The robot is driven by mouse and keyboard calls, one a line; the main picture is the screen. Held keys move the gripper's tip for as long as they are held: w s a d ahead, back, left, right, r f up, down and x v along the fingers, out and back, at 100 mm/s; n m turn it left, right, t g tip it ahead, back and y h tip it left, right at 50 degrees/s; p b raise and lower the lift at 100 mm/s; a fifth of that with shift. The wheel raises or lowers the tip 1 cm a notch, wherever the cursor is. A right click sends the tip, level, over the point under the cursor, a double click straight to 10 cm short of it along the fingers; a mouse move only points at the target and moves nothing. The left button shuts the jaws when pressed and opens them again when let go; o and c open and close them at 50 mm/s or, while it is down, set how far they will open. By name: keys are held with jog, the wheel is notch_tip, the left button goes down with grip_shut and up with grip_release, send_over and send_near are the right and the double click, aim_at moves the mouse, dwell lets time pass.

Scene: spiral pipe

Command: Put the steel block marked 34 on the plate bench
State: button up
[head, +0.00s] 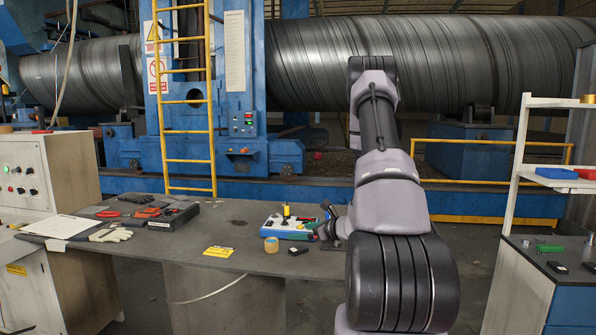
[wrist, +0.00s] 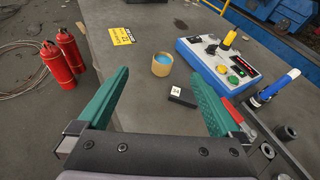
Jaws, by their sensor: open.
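A small dark block (wrist: 181,95) with a white label lies on the grey table (wrist: 135,58); the label's mark is too small to read surely. In the head view a small dark block (head: 298,251) lies near the table's front edge, beside the tape roll. My gripper (wrist: 158,82) is open and empty, with teal fingers spread wide; the block is between their lines of reach, nearer the right finger, and apart from both. In the head view my arm largely hides the gripper. Which surface is the plate bench, I cannot tell for sure.
A tape roll (wrist: 162,64) and a blue-white control box (wrist: 218,65) stand close to the block. A yellow card (wrist: 122,36) lies further left. Red cylinders (wrist: 62,60) stand on the floor. A dark-topped bench (head: 545,252) with small items stands at right.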

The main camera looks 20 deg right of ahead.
jog(key=s+a+r+n+g+y, duration=0.2)
jog(key=s+a+r+n+g, duration=0.25)
jog(key=a+r+n, duration=0.35)
jog(key=s+a+r+n+g+y, duration=0.3)
jog(key=s+a+r+n, duration=0.25)
jog(key=a+r, duration=0.45)
jog(key=s+d+r+n+t+h, duration=0.1)
jog(key=s+r+n+h, duration=0.3)
jog(key=s, duration=0.5)
jog(key=s+d+r+n+t+h, duration=0.1)
jog(key=s+r+n+h, duration=0.3)
jog(key=s+r+n, duration=0.4)
jog(key=shift+s+d+r+h, duration=0.3)
jog(key=shift+s+d, duration=0.05)
jog(key=shift+d, duration=0.1)
jog(key=shift+n, duration=0.25)
